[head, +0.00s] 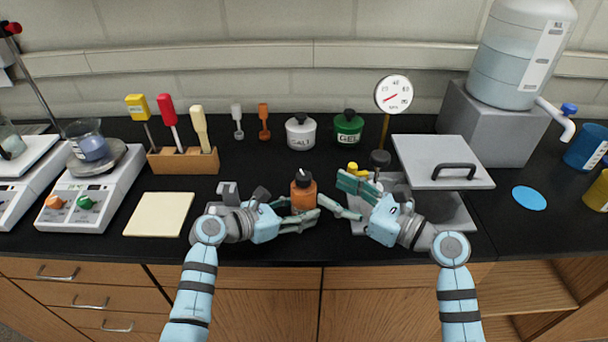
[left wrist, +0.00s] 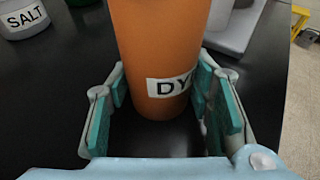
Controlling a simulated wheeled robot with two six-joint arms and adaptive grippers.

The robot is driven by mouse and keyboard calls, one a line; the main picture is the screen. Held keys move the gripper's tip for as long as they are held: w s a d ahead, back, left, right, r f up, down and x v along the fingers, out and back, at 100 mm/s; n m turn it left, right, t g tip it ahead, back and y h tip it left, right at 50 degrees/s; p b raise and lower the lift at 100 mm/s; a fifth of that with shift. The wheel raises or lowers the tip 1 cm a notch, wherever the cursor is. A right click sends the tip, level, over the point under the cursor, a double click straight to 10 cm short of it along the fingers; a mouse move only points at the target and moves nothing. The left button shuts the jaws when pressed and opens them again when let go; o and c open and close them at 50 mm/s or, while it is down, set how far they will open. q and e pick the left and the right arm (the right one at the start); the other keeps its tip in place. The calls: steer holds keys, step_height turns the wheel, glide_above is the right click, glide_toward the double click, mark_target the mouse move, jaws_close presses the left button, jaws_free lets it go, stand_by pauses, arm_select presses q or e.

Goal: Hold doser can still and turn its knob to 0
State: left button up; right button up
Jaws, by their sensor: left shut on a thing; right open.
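The doser can (head: 303,197) is orange and stands upright on the black bench. Its black knob (head: 303,176) on top carries a white pointer mark; I cannot read a scale. My left gripper (head: 300,215) is shut on the can's lower body from the left. In the left wrist view the orange can (left wrist: 160,50) with its "DY…" label sits between the teal finger pads, and its top is out of frame. My right gripper (head: 342,197) is open and empty just right of the can, its fingers pointing at it, apart from the knob.
Behind are the salt jar (head: 300,133) and green gel jar (head: 348,128). A grey box (head: 455,212) with a handled lid and a dial gauge (head: 393,95) stand right. A cream pad (head: 158,214) and a scale (head: 92,190) lie left. The bench between pad and jars is mostly clear.

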mark_target(303, 175)
steer(key=x, duration=0.9)
steer(key=shift+a, duration=0.15)
jaws_close()
steer(key=n+g+y, duration=0.2)
steer(key=n+g, duration=0.1)
steer(key=g, duration=0.1)
steer(key=shift+f, duration=0.1)
jaws_free()
